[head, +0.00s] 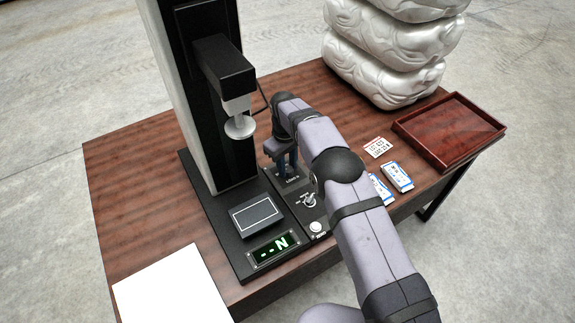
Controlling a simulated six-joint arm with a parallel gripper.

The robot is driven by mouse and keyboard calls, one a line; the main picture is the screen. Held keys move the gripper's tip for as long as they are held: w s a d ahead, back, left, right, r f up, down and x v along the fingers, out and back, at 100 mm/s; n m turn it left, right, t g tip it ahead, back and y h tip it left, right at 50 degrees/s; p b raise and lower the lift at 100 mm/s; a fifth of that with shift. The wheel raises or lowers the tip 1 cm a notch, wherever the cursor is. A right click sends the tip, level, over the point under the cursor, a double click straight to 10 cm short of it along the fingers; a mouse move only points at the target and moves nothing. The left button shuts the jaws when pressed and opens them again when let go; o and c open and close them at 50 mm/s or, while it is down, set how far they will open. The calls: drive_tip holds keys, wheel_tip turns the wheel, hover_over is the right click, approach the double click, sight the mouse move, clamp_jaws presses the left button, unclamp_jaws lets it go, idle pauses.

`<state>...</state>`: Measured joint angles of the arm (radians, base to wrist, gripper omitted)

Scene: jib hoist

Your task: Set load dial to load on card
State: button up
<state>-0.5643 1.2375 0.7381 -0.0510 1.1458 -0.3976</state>
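My gripper (287,162) points down over the far end of the black control panel (290,190) beside the test stand. Its fingers are at the spot where a knob would be, just above a small white label. The load dial itself is hidden by the fingers, so I cannot see its setting or whether they grip it. The white card (378,147) with red and black print lies flat on the table, right of my arm. Its text is too small to read surely. The green display (270,249) reads dashes and "N".
A metal toggle switch (309,200) and a pale round button (316,227) are on the panel near my arm. The stand's column and overhanging head (225,65) rise to the left. Two blue-white packets (397,177), a brown tray (450,130) and a white sheet (172,290) lie around.

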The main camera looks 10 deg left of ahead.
drive_tip(key=shift+m+b, duration=0.35)
drive_tip(key=shift+m, duration=0.05)
drive_tip(key=m+b, duration=0.1)
drive_tip(key=m, duration=0.3)
drive_tip(key=shift+w, duration=0.1)
drive_tip(key=m, duration=0.6)
drive_tip(key=shift+g+b, duration=0.3)
drive_tip(key=shift+b, duration=0.1)
drive_tip(key=m, duration=0.6)
drive_tip(key=shift+w+m, duration=0.1)
drive_tip(key=shift+m, duration=0.2)
drive_tip(key=m+p, duration=0.1)
drive_tip(key=m, duration=0.3)
drive_tip(key=shift+m, duration=0.3)
drive_tip(key=o, duration=1.1)
drive_tip(key=shift+c, duration=0.2)
